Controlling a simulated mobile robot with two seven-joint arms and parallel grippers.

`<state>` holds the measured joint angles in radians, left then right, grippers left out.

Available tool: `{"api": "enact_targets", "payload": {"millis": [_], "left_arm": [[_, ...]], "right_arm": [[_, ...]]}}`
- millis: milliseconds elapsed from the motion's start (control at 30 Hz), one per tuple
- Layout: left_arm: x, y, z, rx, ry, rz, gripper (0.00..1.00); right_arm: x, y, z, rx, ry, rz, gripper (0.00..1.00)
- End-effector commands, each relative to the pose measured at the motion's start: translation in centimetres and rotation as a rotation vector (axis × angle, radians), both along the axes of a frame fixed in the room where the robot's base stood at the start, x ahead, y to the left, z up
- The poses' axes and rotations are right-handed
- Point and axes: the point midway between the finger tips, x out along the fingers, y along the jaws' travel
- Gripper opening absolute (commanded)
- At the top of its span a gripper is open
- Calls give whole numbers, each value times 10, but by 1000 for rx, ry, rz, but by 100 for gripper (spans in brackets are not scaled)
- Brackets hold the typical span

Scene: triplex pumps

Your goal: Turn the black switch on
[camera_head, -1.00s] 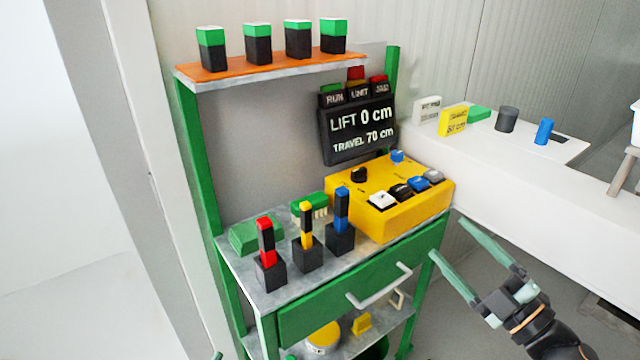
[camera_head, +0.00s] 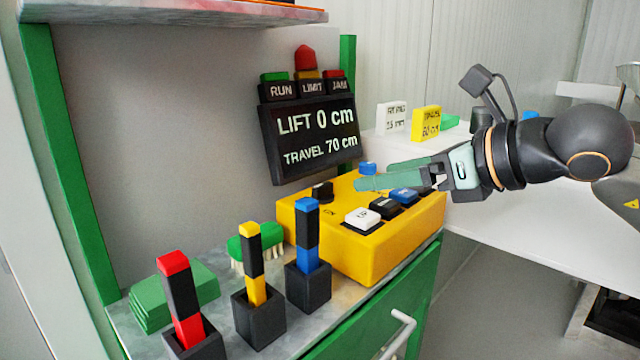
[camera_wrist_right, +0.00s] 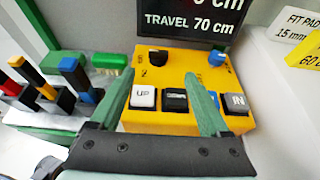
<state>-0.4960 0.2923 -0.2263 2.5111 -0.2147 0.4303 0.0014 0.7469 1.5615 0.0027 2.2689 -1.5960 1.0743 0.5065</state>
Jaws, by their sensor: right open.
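The black switch (camera_head: 321,191) is a small black knob on top of the yellow control box (camera_head: 385,245), near its back left. In the right wrist view the black switch (camera_wrist_right: 158,57) lies just beyond the open fingertips, roughly midway between them. My right gripper (camera_head: 370,176) reaches in from the right over the box, its green fingers pointing left towards the switch and apart from it. It also shows open and empty in the right wrist view (camera_wrist_right: 157,76). Lettering beside the switch is too small to read surely. My left gripper is out of view.
White, black, blue and grey buttons line the box front; a blue knob (camera_head: 368,168) is at its back. The display (camera_head: 315,135) reads LIFT 0 cm, TRAVEL 70 cm. Red, yellow and blue handles (camera_head: 307,250) stand left, near a green brush (camera_head: 255,240).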

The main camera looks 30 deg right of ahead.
Motion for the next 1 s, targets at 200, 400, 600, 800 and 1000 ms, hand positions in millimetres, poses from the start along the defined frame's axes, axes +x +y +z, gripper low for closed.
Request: {"api": "enact_targets", "payload": {"millis": [200,400,600,800,1000], "left_arm": [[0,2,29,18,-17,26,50],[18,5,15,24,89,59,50],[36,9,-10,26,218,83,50],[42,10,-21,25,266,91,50],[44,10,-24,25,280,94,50]], "right_arm": [[25,11,-6,8,2,10,80],[50,20,-19,9,1,9,80],[75,29,-31,6,-1,8,80],[93,35,-40,7,0,7,80],[98,36,-43,3,0,6,80]]}}
